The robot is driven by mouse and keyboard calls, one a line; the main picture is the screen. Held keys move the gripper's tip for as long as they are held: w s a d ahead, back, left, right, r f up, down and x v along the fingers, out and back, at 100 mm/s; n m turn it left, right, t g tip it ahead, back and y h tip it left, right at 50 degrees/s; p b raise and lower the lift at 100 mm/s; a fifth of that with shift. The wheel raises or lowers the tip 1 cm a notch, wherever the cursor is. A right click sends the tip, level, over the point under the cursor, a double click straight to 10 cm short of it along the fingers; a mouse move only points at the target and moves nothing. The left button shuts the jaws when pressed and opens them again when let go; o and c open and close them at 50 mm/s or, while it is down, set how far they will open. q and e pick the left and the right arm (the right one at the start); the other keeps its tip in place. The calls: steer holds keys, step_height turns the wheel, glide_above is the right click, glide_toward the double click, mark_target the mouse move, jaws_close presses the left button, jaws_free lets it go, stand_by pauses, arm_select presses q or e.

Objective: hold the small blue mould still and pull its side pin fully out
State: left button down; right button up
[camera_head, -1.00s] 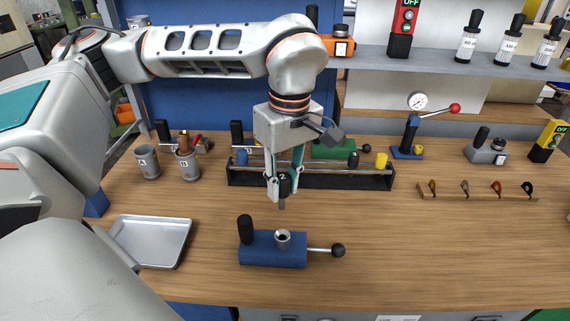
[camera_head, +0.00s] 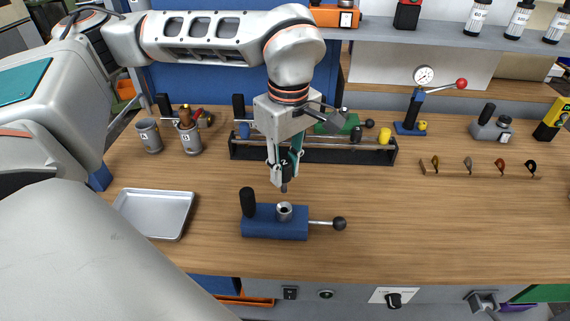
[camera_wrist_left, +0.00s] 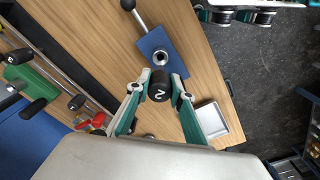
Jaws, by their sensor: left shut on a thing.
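The small blue mould (camera_head: 275,228) lies on the wooden bench, and also shows in the left wrist view (camera_wrist_left: 172,68). It has an upright black handle (camera_head: 248,202) and a metal bush (camera_head: 285,211) in its top. Its side pin (camera_head: 322,223) with a black ball knob (camera_head: 340,224) sticks out to the right. My left gripper (camera_head: 285,170) is shut on a black piece marked 2 (camera_wrist_left: 159,88), whose narrow tip points down. The piece hangs above the bush, apart from it.
Behind stands a long black rack (camera_head: 320,155) with a rail, blue, green and yellow pieces. A silver tray (camera_head: 153,238) and two numbered cups (camera_head: 149,137) are at the left. A gauge press (camera_head: 410,118) and a hook strip (camera_head: 480,174) are right. The bench's front right is clear.

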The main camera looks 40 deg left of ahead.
mark_target(285, 192)
arm_select(q)
step_height(285, 192, down, 3)
steer(key=shift+f+b, duration=0.2)
steer(key=shift+b, duration=0.55)
steer(key=shift+f, duration=0.3)
steer(key=shift+f+b, duration=0.3)
arm_select(e)
step_height(285, 192, down, 3)
steer(key=shift+s+d+r, duration=0.15)
steer(key=shift+r, duration=0.05)
arm_select(q)
steer(key=shift+p, duration=0.5)
arm_select(e)
steer(key=shift+w+r, duration=0.25)
steer(key=shift+r, duration=0.45)
arm_select(q)
steer(key=shift+f+b, duration=0.95)
steer(key=shift+f, duration=1.1)
arm_select(e)
steer(key=shift+s+f, duration=0.25)
steer(key=shift+f, duration=0.45)
steer(key=shift+s+f, duration=0.25)
steer(key=shift+f, duration=0.4)
arm_select(q)
steer(key=c, duration=1.7)
jaws_free()
arm_select(e)
steer(key=shift+w, duration=0.1)
